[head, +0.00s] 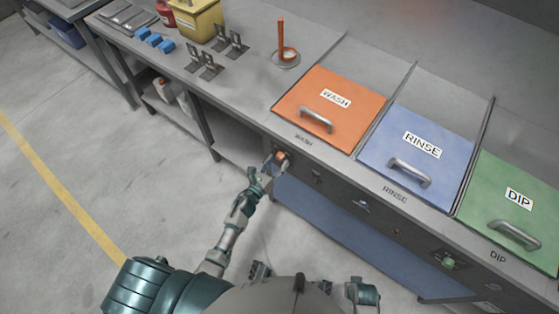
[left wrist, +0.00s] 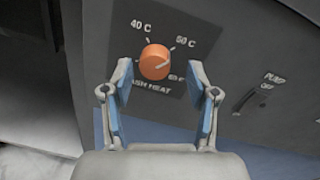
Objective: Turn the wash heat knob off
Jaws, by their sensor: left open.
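The orange wash heat knob (left wrist: 154,62) is on a dark panel in the left wrist view, with 40 C at its upper left and 50 C at its upper right. A pale mark on the knob points to the right side of the dial. In the head view, my left gripper (head: 272,166) is at the counter front below the orange WASH lid (head: 333,105). I cannot make out my right gripper.
A blue RINSE lid (head: 415,145) and a green DIP lid (head: 512,200) lie to the right. A PUMP switch (left wrist: 250,97) is right of the knob. A green knob (head: 448,263) is below DIP. An open shelf (head: 228,135) is left of the panel.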

